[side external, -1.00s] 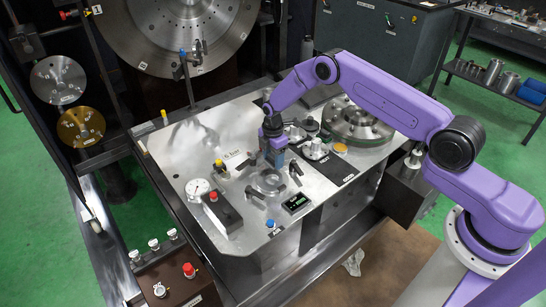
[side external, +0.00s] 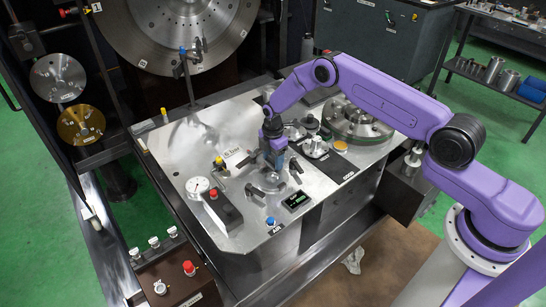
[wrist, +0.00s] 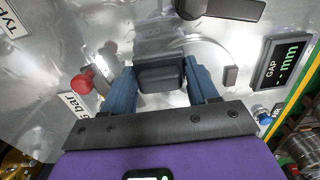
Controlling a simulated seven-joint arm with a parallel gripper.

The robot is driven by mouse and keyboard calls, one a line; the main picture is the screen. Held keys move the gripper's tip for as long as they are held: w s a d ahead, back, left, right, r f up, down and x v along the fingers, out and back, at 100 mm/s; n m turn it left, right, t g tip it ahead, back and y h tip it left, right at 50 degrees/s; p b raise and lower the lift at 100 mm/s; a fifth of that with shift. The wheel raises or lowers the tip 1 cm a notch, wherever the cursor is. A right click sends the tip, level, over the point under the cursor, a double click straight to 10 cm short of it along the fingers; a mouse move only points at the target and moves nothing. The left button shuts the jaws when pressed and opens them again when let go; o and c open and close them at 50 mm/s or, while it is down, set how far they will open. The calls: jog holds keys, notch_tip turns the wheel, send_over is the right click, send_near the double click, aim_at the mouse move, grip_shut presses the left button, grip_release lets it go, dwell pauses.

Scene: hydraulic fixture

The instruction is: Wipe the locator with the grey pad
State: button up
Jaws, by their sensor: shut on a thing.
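My gripper (side external: 272,163) is low over the steel plate (side external: 190,150). In the wrist view its two blue fingers (wrist: 161,88) are shut on the dark grey pad (wrist: 161,73), one on each side. The round metal locator (side external: 262,186) is on the plate, just in front of and below my gripper in the side view. In the wrist view the pad and fingers cover part of a round shiny outline (wrist: 222,50), seemingly the locator. Whether the pad touches it I cannot tell.
Dark clamp handles (side external: 295,168) stand close around the locator; one shows large in the wrist view (wrist: 222,9). A dial gauge (side external: 197,188), a red-knobbed block (side external: 222,210), a blue knob (side external: 270,222) and a GAP display (side external: 297,201) are nearby.

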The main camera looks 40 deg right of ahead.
aim_at(257, 175)
jog(key=shift+f, duration=0.3)
jog(key=shift+a, duration=0.1)
jog(key=shift+a+r, duration=0.1)
jog(key=shift+a, duration=3.35)
jog(key=shift+s+d+f, duration=0.1)
jog(key=shift+d, duration=1.75)
jog(key=shift+d+f, duration=0.1)
jog(key=shift+d, duration=1.7)
jog(key=shift+a+r, duration=0.1)
jog(key=shift+r, duration=3.05)
